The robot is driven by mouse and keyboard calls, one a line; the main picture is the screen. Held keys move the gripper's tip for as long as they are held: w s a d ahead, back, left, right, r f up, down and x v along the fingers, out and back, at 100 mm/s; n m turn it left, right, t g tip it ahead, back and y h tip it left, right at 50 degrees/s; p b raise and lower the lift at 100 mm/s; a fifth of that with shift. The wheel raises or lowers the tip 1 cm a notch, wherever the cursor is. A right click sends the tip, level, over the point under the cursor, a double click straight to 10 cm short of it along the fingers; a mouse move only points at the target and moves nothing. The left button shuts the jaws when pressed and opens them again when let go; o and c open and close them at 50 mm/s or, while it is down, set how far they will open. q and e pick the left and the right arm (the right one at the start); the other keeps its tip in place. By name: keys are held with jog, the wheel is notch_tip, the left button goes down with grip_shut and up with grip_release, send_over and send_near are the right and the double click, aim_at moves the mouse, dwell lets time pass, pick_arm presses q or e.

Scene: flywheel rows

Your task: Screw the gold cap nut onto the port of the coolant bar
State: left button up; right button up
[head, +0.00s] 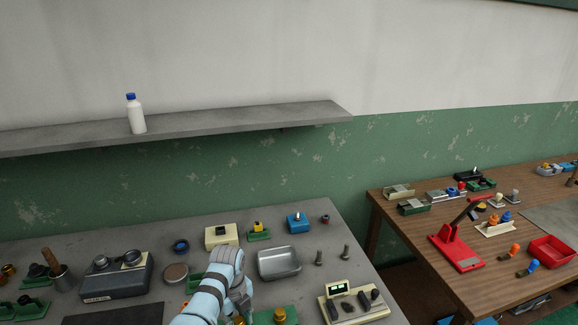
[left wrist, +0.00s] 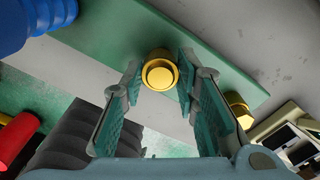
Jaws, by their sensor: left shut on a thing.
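My left gripper (left wrist: 158,85) is shut on a round gold piece, the gold cap nut (left wrist: 160,72), held between its fingertips in the left wrist view. Its round end faces the camera. A long green bar (left wrist: 205,50), which looks like the coolant bar, lies behind it. A second gold piece (left wrist: 238,108), six-sided, sits on the bar just right of the fingers. In the head view my left gripper (head: 240,312) is at the bottom edge, partly hidden by its own wrist. A gold piece (head: 280,314) stands on the green bar to its right. I cannot tell whether the held nut touches a port.
A metal tray (head: 278,263) and two grey bolts (head: 319,257) lie beyond the gripper. A cream tray with a small display (head: 338,287) stands to the right. A dark grey device (head: 115,277) is at the left. A wooden table (head: 385,207) is farther right.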

aim_at(238, 320)
pick_arm(q)
jog(key=o, duration=0.8)
jog(key=shift+c, duration=0.2)
jog(key=shift+r, duration=0.15)
jog(key=shift+r, duration=1.4)
jog(key=o, duration=0.6)
jog(key=shift+c, duration=0.2)
jog(key=shift+c, duration=0.3)
jog(key=c, duration=0.4)
